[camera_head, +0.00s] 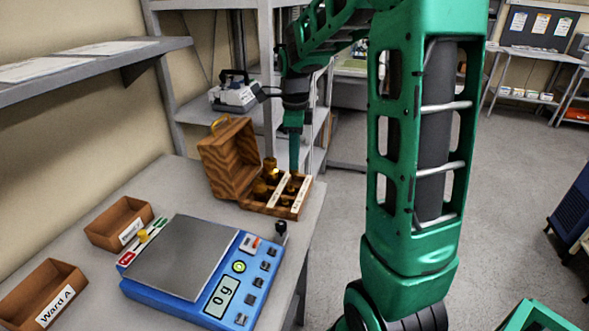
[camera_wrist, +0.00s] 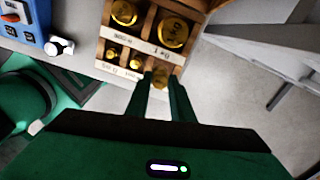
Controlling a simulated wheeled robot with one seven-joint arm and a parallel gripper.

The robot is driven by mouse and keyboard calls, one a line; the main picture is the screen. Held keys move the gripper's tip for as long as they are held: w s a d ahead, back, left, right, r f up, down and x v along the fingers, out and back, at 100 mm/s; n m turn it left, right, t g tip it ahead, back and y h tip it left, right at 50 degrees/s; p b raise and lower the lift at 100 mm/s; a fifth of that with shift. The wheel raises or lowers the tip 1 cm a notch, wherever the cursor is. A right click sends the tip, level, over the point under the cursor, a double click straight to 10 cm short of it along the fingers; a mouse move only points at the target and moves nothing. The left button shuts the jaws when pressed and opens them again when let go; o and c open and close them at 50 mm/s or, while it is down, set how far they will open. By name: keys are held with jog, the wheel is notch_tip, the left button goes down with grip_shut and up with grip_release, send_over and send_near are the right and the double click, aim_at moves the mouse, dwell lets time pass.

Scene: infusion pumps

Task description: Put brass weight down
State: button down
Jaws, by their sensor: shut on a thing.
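My gripper (camera_wrist: 160,88) is shut on a small brass weight (camera_wrist: 160,77); the green fingers stand on either side of it in the wrist view. In the head view my gripper (camera_head: 294,168) points down over the right part of the open wooden weight box (camera_head: 247,209). The held weight is at or just above the box's end compartment; I cannot tell whether it touches the bottom. Other brass weights (camera_wrist: 172,30) sit in the box's compartments, two large and some smaller. A taller brass weight (camera_head: 270,168) shows in the head view.
A blue scale (camera_head: 178,258) with a bare grey plate reads 0 g. Two brown trays, one (camera_head: 118,222) behind and one labelled Ward A (camera_head: 40,295), stand left of it. The box lid (camera_head: 227,158) stands open. The table's right edge is close to the box.

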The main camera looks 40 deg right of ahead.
jog(key=shift+w+d+f, duration=0.1)
jog(key=shift+d+f, duration=0.25)
jog(key=shift+d, duration=0.1)
jog(key=shift+f, duration=1.95)
jog(key=c, duration=1.5)
grip_release()
jog(key=shift+f, duration=0.1)
jog(key=shift+c, duration=0.2)
